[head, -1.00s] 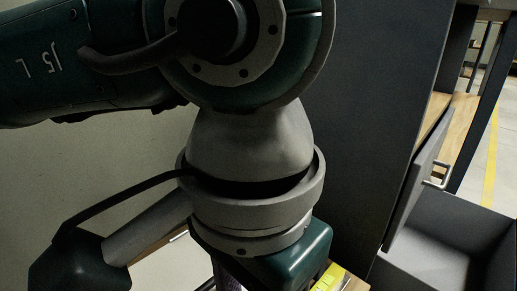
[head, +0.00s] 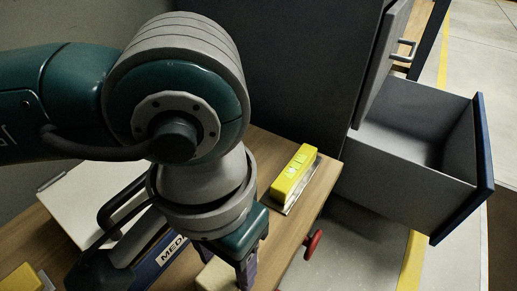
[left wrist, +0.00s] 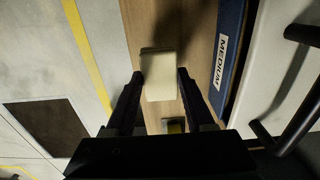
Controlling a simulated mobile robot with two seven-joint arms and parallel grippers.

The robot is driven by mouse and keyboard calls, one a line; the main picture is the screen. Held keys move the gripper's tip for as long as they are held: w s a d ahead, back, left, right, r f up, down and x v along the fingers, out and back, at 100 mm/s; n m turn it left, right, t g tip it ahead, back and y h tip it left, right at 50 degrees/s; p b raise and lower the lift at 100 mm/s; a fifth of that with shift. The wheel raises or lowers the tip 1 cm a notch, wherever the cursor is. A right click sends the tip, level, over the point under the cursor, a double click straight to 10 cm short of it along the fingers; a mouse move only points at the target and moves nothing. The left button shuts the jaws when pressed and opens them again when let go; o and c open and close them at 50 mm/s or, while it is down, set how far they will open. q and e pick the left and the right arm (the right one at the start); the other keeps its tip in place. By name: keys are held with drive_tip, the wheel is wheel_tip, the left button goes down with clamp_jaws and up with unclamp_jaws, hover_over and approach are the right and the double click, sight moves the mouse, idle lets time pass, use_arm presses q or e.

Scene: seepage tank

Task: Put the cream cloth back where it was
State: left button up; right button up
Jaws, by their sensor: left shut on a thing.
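The cream cloth (left wrist: 158,75) is a pale folded block between the two fingertips of my left gripper (left wrist: 159,88) in the left wrist view. The gripper is shut on it. In the head view my left gripper (head: 246,272) points down at the bottom edge, and part of the cloth (head: 214,276) shows beside it. The cloth is over the wooden bench top (head: 318,190); I cannot tell whether it touches the wood. My right gripper is in neither view.
A yellow block-like device (head: 295,172) lies on the bench near the dark cabinet (head: 290,70). A blue-edged case marked MEDIUM (head: 160,255) lies left of the gripper. An open grey drawer (head: 405,170) stands out at right. A red knob (head: 313,244) sits at the bench's front edge.

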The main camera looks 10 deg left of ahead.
sight(226, 267)
use_arm(q)
wheel_tip(226, 267, down, 4)
drive_tip(key=shift+b, duration=1.1)
drive_tip(key=shift+r, duration=0.1)
drive_tip(key=shift+f, duration=0.2)
drive_tip(key=o, duration=1.3)
drive_tip(key=shift+r, duration=0.15)
